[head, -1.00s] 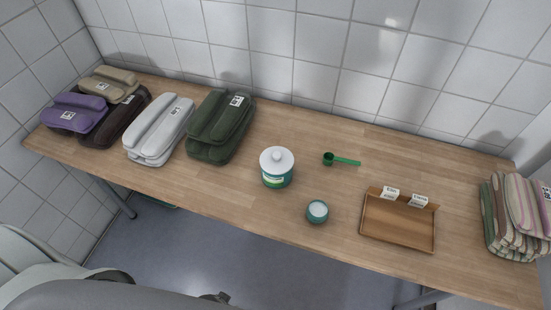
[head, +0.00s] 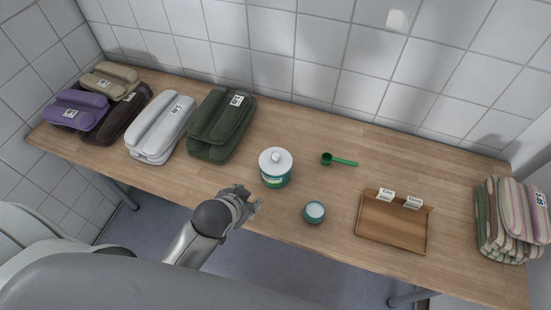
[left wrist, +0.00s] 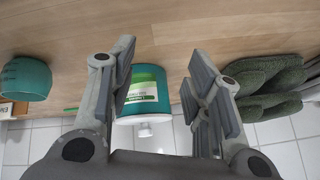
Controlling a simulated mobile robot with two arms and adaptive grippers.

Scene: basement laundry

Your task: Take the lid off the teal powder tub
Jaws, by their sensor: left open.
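The teal powder tub (head: 275,179) stands upright on the wooden table, with its white knobbed lid (head: 276,160) on top. In the left wrist view the tub (left wrist: 146,92) shows upside down between the fingers, with its green and white label and the lid (left wrist: 144,119) below it. My left gripper (head: 250,198) is open and empty at the table's front edge, short of the tub and to its lower left. In the left wrist view the open fingers (left wrist: 160,85) frame the tub without visibly holding it. My right gripper is not in view.
A small teal cup (head: 314,212) stands right of the tub, and a green scoop (head: 338,160) lies behind it. A wooden tray (head: 393,223) with cards is further right. Folded green towels (head: 221,125) lie left. Striped cloths (head: 512,220) sit at the right end.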

